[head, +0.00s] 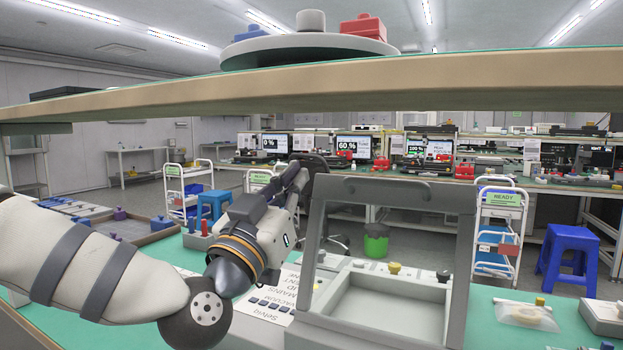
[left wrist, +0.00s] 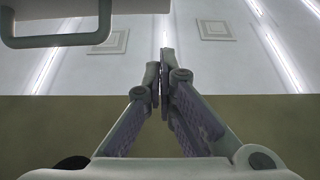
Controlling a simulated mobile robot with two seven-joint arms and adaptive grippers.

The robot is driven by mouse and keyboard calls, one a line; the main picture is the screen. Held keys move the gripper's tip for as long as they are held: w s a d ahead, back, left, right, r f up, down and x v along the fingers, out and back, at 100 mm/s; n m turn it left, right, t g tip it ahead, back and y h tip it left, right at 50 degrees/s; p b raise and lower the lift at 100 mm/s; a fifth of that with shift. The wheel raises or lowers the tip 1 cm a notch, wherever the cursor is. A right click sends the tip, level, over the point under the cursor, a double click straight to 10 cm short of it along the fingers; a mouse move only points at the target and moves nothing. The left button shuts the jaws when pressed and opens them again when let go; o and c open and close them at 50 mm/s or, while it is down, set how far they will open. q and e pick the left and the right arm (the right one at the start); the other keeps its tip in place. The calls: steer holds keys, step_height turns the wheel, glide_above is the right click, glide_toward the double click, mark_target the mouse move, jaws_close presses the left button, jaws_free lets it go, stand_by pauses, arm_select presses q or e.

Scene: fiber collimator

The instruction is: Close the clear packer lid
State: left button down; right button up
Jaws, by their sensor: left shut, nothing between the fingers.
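The clear packer is a grey box (head: 390,303) on the green bench, with an open tray inside. Its clear lid (head: 324,215) stands raised and near upright, a grey frame with a see-through pane and a dark handle on its top bar. My left gripper (head: 297,174) is just left of the lid's upper left corner, with its fingers shut and nothing between them. In the left wrist view the shut fingertips (left wrist: 162,72) point up the picture, and a grey rounded loop (left wrist: 55,41), perhaps the lid's handle, is at the upper left. My right gripper is not in view.
A shelf edge (head: 330,95) crosses above the lid and bears a round grey stand (head: 310,48) with red and blue blocks. A printed sheet (head: 288,292) lies left of the packer. A clear bag (head: 525,316) and a pale box (head: 602,318) are at right.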

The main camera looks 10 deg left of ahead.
arm_select(q)
steer(key=w, duration=0.1)
steer(key=w+d, duration=0.1)
steer(key=w, duration=0.3)
steer(key=shift+w+d+f, duration=0.25)
steer(key=shift+d, duration=0.15)
